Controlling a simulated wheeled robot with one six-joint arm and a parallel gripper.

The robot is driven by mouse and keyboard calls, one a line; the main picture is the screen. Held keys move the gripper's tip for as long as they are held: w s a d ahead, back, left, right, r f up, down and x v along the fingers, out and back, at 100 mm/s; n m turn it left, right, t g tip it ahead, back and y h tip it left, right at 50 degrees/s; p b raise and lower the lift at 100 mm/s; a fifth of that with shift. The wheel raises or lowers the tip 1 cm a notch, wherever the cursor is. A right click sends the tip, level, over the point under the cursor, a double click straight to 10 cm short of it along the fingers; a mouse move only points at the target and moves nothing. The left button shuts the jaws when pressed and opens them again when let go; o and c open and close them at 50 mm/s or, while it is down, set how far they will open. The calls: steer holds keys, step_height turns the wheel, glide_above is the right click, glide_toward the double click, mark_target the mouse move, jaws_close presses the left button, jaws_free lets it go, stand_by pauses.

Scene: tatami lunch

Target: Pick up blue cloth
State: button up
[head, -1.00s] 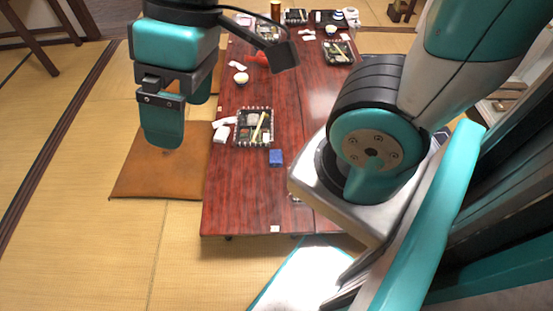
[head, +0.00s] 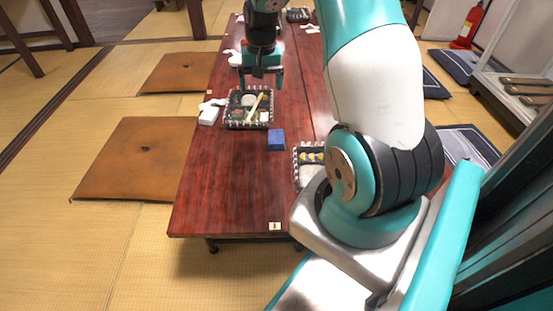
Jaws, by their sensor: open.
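A small blue block-like item (head: 276,140), which looks like the folded blue cloth, lies on the dark red table (head: 215,190). It is just right of and nearer than a patterned lunch tray (head: 233,124). My gripper (head: 261,84) hangs above the table around the far side of that tray, pointing down.
A white item (head: 209,113) lies left of the tray. A second tray (head: 300,152) is partly hidden behind my arm. Brown floor cushions (head: 130,165) lie left of the table. The near left part of the table is bare.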

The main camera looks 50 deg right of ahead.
steer(key=s+d+f+m+b, duration=0.1)
steer(key=d+f+m+b, duration=0.1)
steer(key=d+f, duration=0.4)
steer(key=b, duration=0.6)
glide_above(277, 138)
step_height(277, 138, down, 12)
steer(key=shift+a+f, duration=0.1)
steer(key=shift+f, duration=0.05)
step_height(277, 138, down, 6)
steer(key=b, duration=0.4)
steer(key=shift+f, duration=0.1)
steer(key=c, duration=1.1)
steer(key=shift+o, duration=0.2)
step_height(277, 138, up, 20)
steer(key=p, duration=0.9)
